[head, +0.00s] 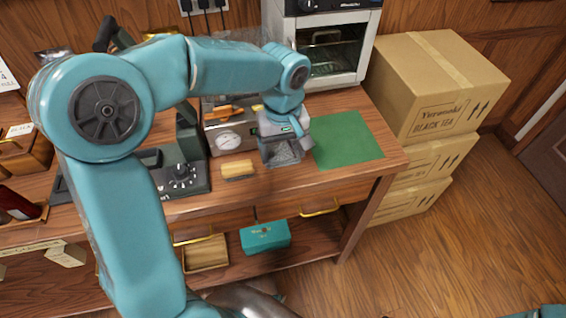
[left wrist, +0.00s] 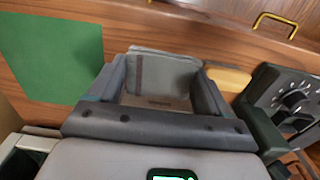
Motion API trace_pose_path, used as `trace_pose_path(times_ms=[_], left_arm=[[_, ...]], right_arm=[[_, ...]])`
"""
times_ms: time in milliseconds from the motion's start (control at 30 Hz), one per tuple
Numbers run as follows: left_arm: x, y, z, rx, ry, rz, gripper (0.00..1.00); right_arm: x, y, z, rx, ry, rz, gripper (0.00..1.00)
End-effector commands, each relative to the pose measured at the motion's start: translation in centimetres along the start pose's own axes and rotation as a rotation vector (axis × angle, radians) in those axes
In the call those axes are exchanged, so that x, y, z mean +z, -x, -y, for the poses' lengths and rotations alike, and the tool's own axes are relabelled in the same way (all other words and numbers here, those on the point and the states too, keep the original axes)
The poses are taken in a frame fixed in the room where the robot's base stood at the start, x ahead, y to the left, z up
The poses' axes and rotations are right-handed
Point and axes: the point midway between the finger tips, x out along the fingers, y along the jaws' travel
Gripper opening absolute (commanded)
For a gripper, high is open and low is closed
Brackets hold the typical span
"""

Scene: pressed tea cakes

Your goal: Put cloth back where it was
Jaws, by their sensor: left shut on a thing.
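A grey folded cloth (left wrist: 163,78) is between the fingers of my left gripper (left wrist: 160,90). A darker stripe runs down one side of it. In the head view my left gripper (head: 282,145) is shut on the cloth, over the worktop between the wooden block and the green mat. The gripper hides most of the cloth there, and I cannot tell if it touches the wood. The flat green mat (head: 347,140) lies to the right, bare; it also shows in the left wrist view (left wrist: 52,52). My right gripper is not in view.
A small wooden block (head: 239,170) lies left of the gripper. A dial scale (head: 229,141) and a black knobbed machine (head: 182,178) stand further left. A toaster oven (head: 331,50) stands behind. Cartons (head: 432,85) are stacked right of the wooden worktop (head: 300,180).

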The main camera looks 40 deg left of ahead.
Motion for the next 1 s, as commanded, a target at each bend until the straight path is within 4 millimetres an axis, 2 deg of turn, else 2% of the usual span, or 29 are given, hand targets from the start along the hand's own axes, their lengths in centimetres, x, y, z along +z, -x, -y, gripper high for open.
trace_pose_path(times_ms=[333,767,800,833,1000], left_arm=[[0.1,-4.5,0.0,-0.002,-0.001,0.002,0.54],[0.1,-5.3,0.0,0.0,-0.001,0.0,0.54],[0.1,-5.2,0.0,0.0,-0.001,0.0,0.88],[0.1,-5.1,0.0,0.0,-0.001,0.0,0.98],[0.1,-5.1,0.0,0.0,-0.001,0.0,1.0]], right_arm=[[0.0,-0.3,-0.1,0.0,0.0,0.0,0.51],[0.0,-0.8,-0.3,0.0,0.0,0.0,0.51],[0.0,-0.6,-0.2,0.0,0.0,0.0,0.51],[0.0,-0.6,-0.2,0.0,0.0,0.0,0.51],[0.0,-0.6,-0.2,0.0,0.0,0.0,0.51]])
